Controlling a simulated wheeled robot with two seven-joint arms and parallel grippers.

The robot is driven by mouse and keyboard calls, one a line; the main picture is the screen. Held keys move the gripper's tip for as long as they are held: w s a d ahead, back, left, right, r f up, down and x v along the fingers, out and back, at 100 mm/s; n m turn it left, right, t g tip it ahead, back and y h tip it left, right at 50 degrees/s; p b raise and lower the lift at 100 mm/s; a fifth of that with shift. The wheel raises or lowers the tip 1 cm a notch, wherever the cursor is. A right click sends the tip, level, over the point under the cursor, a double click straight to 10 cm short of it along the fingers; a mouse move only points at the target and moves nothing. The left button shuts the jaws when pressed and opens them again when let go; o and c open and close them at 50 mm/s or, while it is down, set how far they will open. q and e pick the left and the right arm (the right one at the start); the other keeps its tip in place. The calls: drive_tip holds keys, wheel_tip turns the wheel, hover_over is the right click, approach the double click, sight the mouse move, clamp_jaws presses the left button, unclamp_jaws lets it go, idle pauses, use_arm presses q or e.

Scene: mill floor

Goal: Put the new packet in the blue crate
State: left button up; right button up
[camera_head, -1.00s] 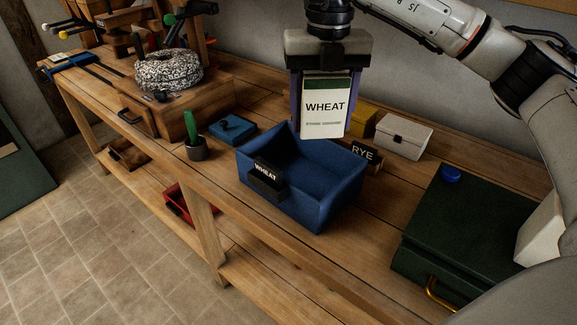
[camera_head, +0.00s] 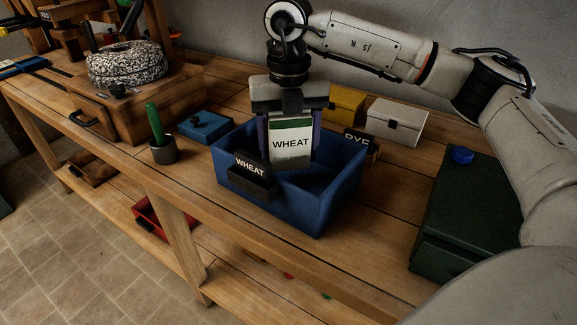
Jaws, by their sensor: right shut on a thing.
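The wheat packet (camera_head: 291,143), white with a green top band and the word WHEAT, is upright between the fingers of my right gripper (camera_head: 289,135). The gripper is shut on it and points down. The blue crate (camera_head: 318,208) stands on the bench with a black WHEAT label (camera_head: 250,166) on its front. The packet's lower part is inside the crate opening, below the level of the back rim. I cannot tell whether it touches the crate floor. My left gripper is not in view.
A black RYE sign (camera_head: 358,144), yellow box (camera_head: 346,106) and white box (camera_head: 397,121) stand behind the crate. A dark green case (camera_head: 470,205) is at right. The bench front right is clear.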

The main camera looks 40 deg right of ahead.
drive_tip(key=shift+f, duration=2)
drive_tip(key=shift+f, duration=0.2)
drive_tip(key=o, duration=1.4)
drive_tip(key=shift+c, duration=0.2)
wheel_tip(320, 180, up, 12)
drive_tip(key=shift+r, duration=0.15)
drive_tip(key=shift+r+p, duration=0.1)
drive_tip(key=shift+p, duration=0.2)
